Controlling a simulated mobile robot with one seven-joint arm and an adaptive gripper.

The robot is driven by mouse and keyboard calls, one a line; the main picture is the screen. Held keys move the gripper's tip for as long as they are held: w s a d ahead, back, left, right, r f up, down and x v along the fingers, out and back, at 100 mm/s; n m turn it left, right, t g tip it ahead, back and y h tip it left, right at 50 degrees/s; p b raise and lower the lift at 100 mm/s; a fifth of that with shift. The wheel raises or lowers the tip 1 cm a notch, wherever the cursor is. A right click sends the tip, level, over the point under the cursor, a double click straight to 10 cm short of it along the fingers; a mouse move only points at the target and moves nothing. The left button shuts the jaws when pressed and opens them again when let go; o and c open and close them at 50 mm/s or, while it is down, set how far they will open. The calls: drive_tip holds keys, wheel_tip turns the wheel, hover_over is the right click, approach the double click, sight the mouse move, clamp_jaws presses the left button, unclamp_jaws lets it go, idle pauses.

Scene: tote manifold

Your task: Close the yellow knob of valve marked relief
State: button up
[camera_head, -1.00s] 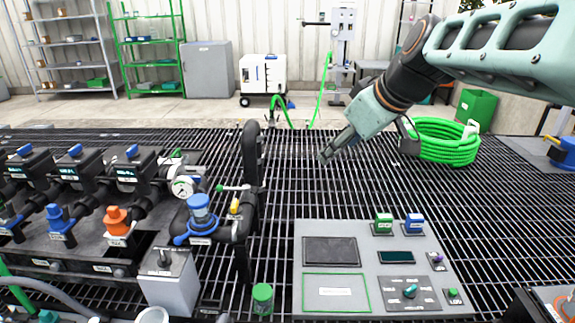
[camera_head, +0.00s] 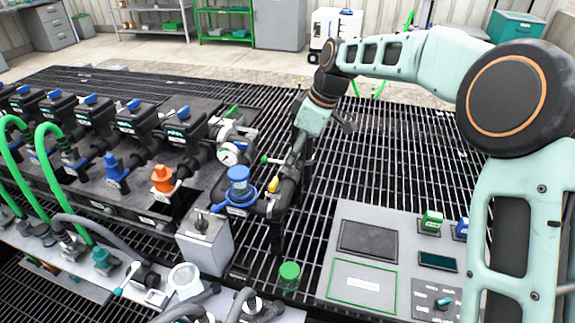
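A green-tipped lever (camera_head: 271,160) sticks out just left of my fingers.
A pressure gauge (camera_head: 230,153) and an orange knob (camera_head: 163,178) stand to the left. A grey box (camera_head: 205,243) stands in front of the blue valve. A green-capped cylinder (camera_head: 289,276) and a grey control panel (camera_head: 377,207) lie to the front right. Open grating (camera_head: 400,140) spreads behind.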

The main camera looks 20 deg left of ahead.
sight(274, 182)
drive_tip(key=x, duration=0.3)
drive_tip(key=a+x, duration=0.1)
drive_tip(key=x, duration=0.7)
drive_tip(key=shift+a+r+b, duration=0.2)
drive_tip(key=shift+r+b, duration=0.05)
drive_tip(key=shift+b, duration=0.15)
drive_tip(key=shift+c, duration=0.7)
drive_tip(key=c, duration=1)
